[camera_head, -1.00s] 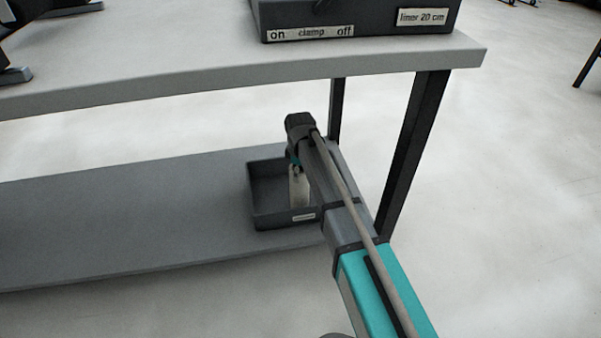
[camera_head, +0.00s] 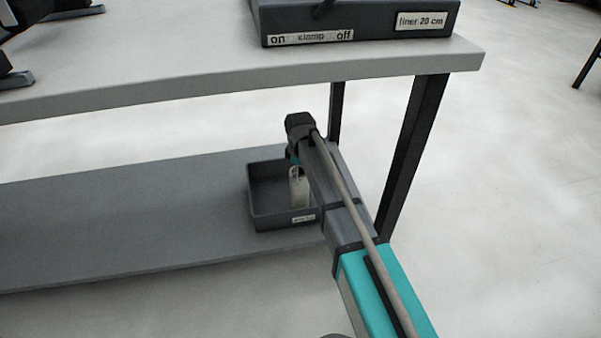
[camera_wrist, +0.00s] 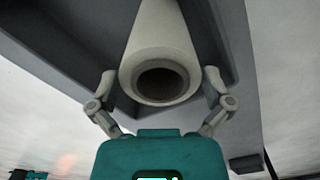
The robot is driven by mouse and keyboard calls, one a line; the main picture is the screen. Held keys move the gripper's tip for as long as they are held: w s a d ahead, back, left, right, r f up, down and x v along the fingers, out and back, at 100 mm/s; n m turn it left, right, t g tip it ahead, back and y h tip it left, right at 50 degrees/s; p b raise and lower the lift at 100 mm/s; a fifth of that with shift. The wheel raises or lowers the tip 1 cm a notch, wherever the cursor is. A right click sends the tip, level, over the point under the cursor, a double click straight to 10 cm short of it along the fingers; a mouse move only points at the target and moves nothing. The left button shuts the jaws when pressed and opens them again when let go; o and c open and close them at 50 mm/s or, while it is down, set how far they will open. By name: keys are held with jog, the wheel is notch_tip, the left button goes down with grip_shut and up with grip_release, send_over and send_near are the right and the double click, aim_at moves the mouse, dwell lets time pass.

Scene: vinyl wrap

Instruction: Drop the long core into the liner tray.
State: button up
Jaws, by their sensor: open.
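The long core (camera_head: 299,188) is a pale hollow tube. In the head view it shows at the dark liner tray (camera_head: 262,222), partly hidden by my arm. In the wrist view the core (camera_wrist: 162,40) has its open round end towards the camera, and its other end runs out of the frame. My gripper (camera_wrist: 160,85) is open, with one finger on each side of the core's near end. Whether the fingers touch it is unclear. In the head view my gripper is mostly hidden behind my arm. The core's contact with the tray floor is also hidden.
The tray sits near the right end of a grey lower shelf (camera_head: 120,220), under a bench top (camera_head: 180,80). A dark leg (camera_head: 415,150) stands right of my arm. A dark box (camera_head: 375,22) labelled "on clamp off" and "liner 20 cm" is on the bench. The shelf's left is clear.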

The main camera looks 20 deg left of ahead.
notch_tip(320, 180, up, 12)
jog(key=p, duration=1.2)
jog(key=shift+r, duration=0.25)
jog(key=shift+s, duration=0.15)
dwell(0.5)
